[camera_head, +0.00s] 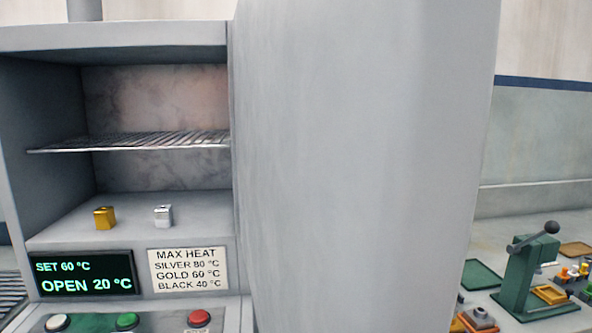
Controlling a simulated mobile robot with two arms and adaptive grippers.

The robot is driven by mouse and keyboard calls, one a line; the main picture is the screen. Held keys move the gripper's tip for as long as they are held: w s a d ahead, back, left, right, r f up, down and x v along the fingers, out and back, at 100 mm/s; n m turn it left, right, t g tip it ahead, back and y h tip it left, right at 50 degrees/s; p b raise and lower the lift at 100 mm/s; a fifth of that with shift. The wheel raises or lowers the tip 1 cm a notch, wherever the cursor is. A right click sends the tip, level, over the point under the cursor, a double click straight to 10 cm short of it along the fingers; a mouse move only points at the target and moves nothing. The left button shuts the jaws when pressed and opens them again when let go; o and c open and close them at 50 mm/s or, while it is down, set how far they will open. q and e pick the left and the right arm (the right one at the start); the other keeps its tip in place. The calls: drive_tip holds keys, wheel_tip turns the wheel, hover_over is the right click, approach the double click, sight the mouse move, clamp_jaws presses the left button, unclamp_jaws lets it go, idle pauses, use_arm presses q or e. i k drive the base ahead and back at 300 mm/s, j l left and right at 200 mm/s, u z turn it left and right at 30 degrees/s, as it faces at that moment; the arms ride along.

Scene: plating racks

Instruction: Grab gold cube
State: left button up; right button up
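A gold cube (104,217) sits on the floor of an open grey oven-like cabinet (130,238), below a wire shelf. A silver cube (163,216) sits to its right, apart from it. Both have a small dark mark or hole on top. Neither of my grippers is in view.
A wire shelf (140,142) is empty. A large grey panel (365,160), seemingly the open door, blocks the middle of the view. The display (82,275) reads SET 60 °C, OPEN 20 °C. A sign (188,270) lists heat limits. A green press (527,275) stands at right.

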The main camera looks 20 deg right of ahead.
sight(105, 220)
drive_tip(key=l+u, duration=0.2)
drive_tip(key=l, duration=0.6)
drive_tip(key=j+u, duration=0.25)
drive_tip(key=u, duration=0.25)
